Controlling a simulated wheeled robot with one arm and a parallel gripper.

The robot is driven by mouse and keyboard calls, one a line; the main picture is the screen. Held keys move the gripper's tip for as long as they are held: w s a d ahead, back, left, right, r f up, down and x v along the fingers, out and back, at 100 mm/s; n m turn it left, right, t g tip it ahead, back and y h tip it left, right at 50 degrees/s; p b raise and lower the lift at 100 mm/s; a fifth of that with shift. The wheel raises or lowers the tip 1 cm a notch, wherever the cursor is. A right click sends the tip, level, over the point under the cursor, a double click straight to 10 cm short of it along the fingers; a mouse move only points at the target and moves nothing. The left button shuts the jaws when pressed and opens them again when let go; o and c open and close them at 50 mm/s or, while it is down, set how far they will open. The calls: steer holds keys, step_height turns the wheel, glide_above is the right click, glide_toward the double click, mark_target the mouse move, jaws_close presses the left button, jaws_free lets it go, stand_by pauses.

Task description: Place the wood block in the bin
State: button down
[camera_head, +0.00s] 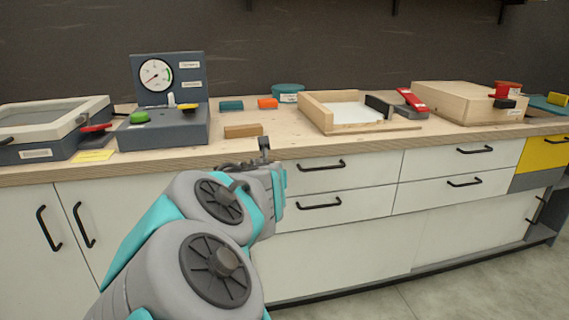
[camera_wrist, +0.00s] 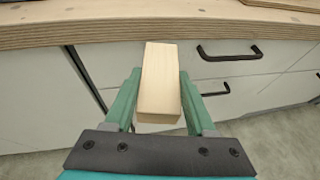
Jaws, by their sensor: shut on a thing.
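In the wrist view a pale wood block (camera_wrist: 160,78) sits between the two green fingers of my gripper (camera_wrist: 160,98). The gripper is shut on it, with drawer fronts and the counter edge behind. In the head view my gripper (camera_head: 262,150) is at the counter's front edge, partly hidden by my arm. A wood block (camera_head: 243,131) shows just above it; I cannot tell whether it is the held one. A round teal container (camera_head: 288,88) with a white label stands at the back of the counter; its inside is hidden. I cannot tell whether it is the bin.
A gauge box (camera_head: 168,115) stands left, beside a lidded case (camera_head: 50,128). A teal block (camera_head: 231,105) and an orange block (camera_head: 267,103) lie at the back. A wooden tray (camera_head: 315,108) and a wooden box (camera_head: 450,100) stand right. Black drawer handles (camera_head: 321,166) project below.

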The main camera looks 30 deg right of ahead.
steer(key=w+a+f+n+t+y, duration=0.1)
steer(key=w+a+f+n+y, duration=0.3)
steer(key=a+f+n+y, duration=0.3)
steer(key=shift+w+f+n+y, duration=0.2)
steer(key=shift+f+n+y, duration=0.25)
steer(key=shift+n+y, duration=0.65)
